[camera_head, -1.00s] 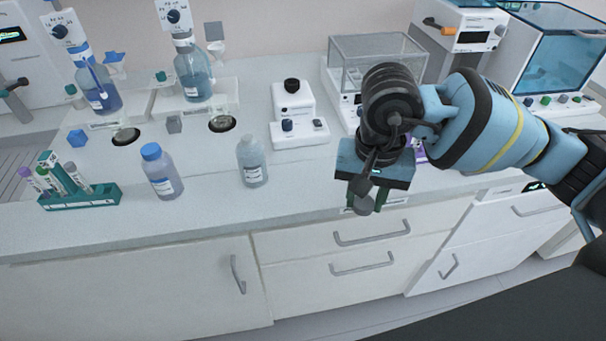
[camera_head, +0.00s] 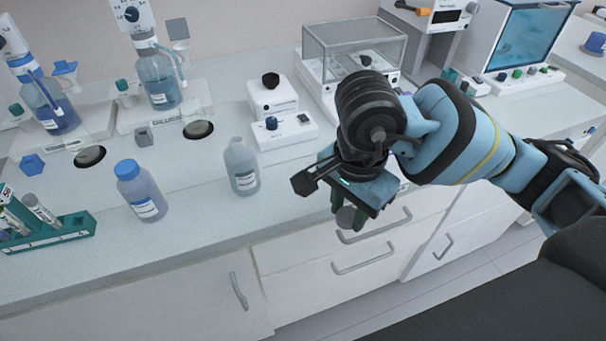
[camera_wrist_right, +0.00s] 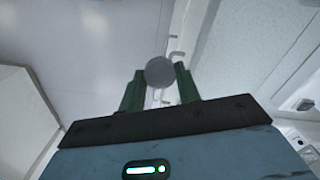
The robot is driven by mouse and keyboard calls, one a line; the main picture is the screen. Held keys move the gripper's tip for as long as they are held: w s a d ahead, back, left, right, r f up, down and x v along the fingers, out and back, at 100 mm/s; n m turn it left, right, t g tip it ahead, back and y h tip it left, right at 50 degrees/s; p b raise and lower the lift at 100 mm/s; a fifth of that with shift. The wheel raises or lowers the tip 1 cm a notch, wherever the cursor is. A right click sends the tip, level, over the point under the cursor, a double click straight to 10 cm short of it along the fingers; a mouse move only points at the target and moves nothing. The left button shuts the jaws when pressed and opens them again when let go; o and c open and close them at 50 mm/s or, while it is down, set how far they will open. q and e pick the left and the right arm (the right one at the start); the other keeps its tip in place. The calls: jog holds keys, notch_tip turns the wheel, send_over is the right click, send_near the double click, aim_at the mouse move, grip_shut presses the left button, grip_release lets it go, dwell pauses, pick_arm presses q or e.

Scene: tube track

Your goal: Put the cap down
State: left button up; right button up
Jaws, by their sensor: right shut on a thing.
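A round grey cap (camera_wrist_right: 160,71) is between the green fingertips of my right gripper (camera_wrist_right: 160,86) in the right wrist view. In the head view my right gripper (camera_head: 348,214) holds the cap (camera_head: 346,216) just off the front edge of the bench, above the drawer fronts. The jaws are shut on it. An uncapped clear bottle (camera_head: 242,167) stands upright on the bench to the left of the gripper, apart from it. A bottle with a blue cap (camera_head: 140,190) stands further left. My left gripper is in neither current view.
A teal rack (camera_head: 60,232) with tubes stands at the far left. Behind the bottles are dispenser bottles (camera_head: 158,82), a small white device (camera_head: 283,115) and a balance with a glass box (camera_head: 352,50). The bench top (camera_head: 205,215) is clear around the bottles.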

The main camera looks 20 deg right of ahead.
jog(key=w, duration=0.4)
jog(key=w+a+f, duration=0.1)
jog(key=w, duration=0.4)
jog(key=w+a, duration=0.1)
jog(key=w, duration=0.4)
jog(key=shift+f, duration=0.15)
jog(key=shift+w+a, duration=0.1)
jog(key=shift+w, duration=0.4)
jog(key=shift+w+f, duration=0.1)
jog(key=shift+w, duration=0.25)
notch_tip(320, 180, down, 4)
jog(key=shift+r+p, duration=0.25)
jog(key=shift+p, duration=0.25)
jog(key=shift+f, duration=0.1)
